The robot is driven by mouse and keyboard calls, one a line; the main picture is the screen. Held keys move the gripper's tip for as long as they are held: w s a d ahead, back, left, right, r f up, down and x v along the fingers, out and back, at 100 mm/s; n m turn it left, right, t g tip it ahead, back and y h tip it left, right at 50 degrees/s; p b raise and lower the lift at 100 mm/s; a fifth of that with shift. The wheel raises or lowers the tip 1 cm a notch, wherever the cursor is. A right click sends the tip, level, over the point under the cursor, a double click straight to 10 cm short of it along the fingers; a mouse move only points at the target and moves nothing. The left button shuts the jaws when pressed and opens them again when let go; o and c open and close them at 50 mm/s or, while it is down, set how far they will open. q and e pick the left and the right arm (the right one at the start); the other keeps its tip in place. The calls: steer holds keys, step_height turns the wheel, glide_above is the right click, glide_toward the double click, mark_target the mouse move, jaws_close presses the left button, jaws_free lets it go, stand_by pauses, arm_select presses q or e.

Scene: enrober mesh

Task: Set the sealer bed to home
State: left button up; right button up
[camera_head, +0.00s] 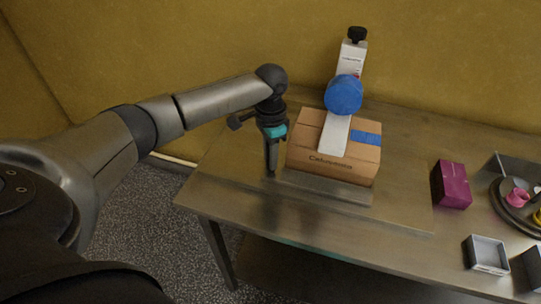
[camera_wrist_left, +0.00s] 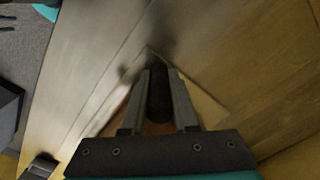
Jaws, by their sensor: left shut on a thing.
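The sealer bed (camera_head: 325,187) is a flat grey metal plate on the table. A closed cardboard box (camera_head: 333,164) sits on it. The sealer's white column with a black knob (camera_head: 357,34) and a blue round part (camera_head: 343,95) rises behind the box, with a white strip down over the box top. My left gripper (camera_head: 271,166) points down at the left end of the bed, beside the box. In the left wrist view its fingers (camera_wrist_left: 158,82) are shut on a dark upright handle (camera_wrist_left: 160,98). The handle's join to the bed is hidden. My right gripper is not in view.
The metal table (camera_head: 400,243) has a bare stretch in front of the bed. A purple box (camera_head: 451,185) stands to the right. A small grey open tray (camera_head: 487,254) and a round dark tray (camera_head: 503,208) with small coloured items lie farther right. A yellow wall is behind.

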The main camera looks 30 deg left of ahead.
arm_select(q)
jaws_close()
stand_by(0.9)
